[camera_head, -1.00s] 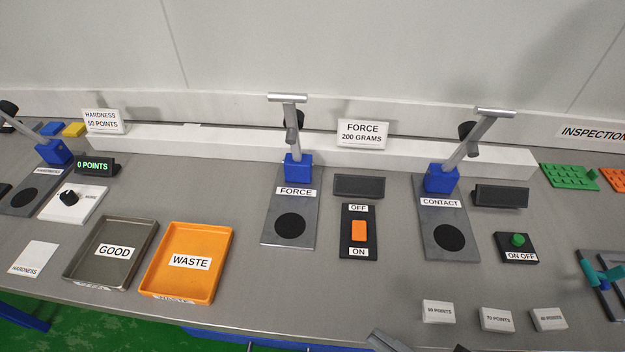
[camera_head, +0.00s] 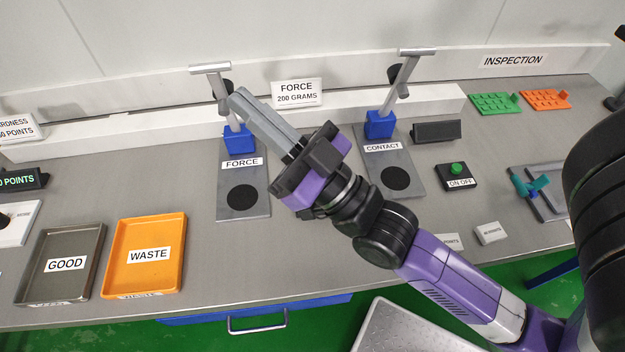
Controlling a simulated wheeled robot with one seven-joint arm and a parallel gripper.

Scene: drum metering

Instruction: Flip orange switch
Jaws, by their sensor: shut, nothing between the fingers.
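The orange switch is hidden now behind my gripper and wrist, which cover the space between the FORCE stand (camera_head: 230,205) and the CONTACT stand (camera_head: 412,184). My gripper (camera_head: 241,98) is shut and empty. Its long grey fingers point up and to the left in the picture, with the tips over the upper part of the FORCE stand. I cannot tell how high the gripper is above the table or whether it touches anything. The switch's position, ON or OFF, cannot be seen. The FORCE 200 GRAMS sign (camera_head: 297,93) stands behind the gripper.
An orange WASTE tray (camera_head: 176,224) and a grey GOOD tray (camera_head: 97,240) sit at left. A green button box (camera_head: 456,176) and a dark display (camera_head: 436,131) are right of the CONTACT stand. Bare table lies in front of the FORCE stand.

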